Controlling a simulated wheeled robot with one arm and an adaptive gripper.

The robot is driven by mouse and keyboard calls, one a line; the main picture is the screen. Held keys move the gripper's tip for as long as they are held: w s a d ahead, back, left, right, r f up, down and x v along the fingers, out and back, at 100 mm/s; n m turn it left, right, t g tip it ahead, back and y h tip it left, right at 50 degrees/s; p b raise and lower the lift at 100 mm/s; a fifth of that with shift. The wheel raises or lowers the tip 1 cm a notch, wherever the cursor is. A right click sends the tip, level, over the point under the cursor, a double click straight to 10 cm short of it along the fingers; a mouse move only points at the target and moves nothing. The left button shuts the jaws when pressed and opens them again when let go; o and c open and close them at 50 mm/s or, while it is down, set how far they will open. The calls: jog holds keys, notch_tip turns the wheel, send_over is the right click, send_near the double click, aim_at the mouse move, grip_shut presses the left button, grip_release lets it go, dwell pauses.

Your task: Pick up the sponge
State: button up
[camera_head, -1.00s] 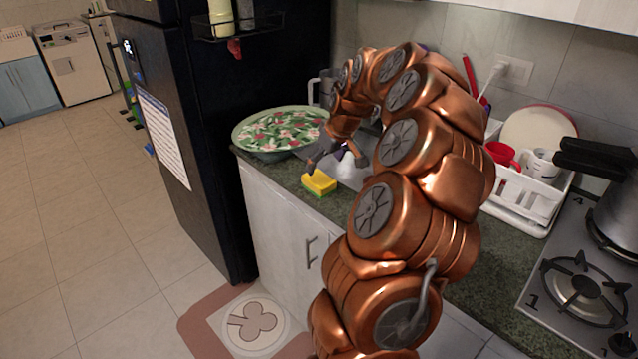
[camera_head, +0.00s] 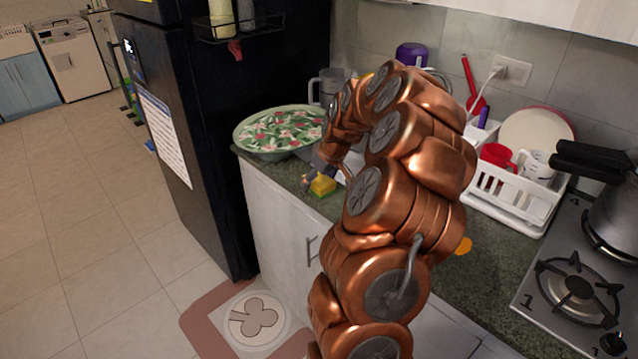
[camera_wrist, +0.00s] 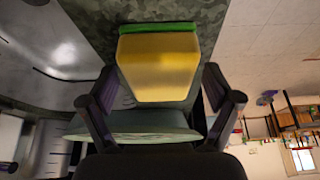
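The sponge (camera_head: 323,187) is yellow with a thin green layer and lies on the dark green counter, near its front edge. In the wrist view the sponge (camera_wrist: 158,65) fills the space between my two fingers, its yellow face towards the camera. My gripper (camera_wrist: 160,88) is open around it, one finger on each side. The fingertips are very close to the sponge's sides, and I cannot tell whether they touch. In the head view my gripper (camera_head: 317,178) is at the sponge and hides part of it.
A large bowl (camera_head: 240,138) with a floral pattern stands left of the sponge, by the black fridge (camera_head: 215,190). A white dish rack (camera_head: 513,204) with a red mug (camera_head: 497,154) and the stove (camera_head: 545,295) are to the right. The counter's front edge is close.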

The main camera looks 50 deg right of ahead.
jog(key=c, duration=0.8)
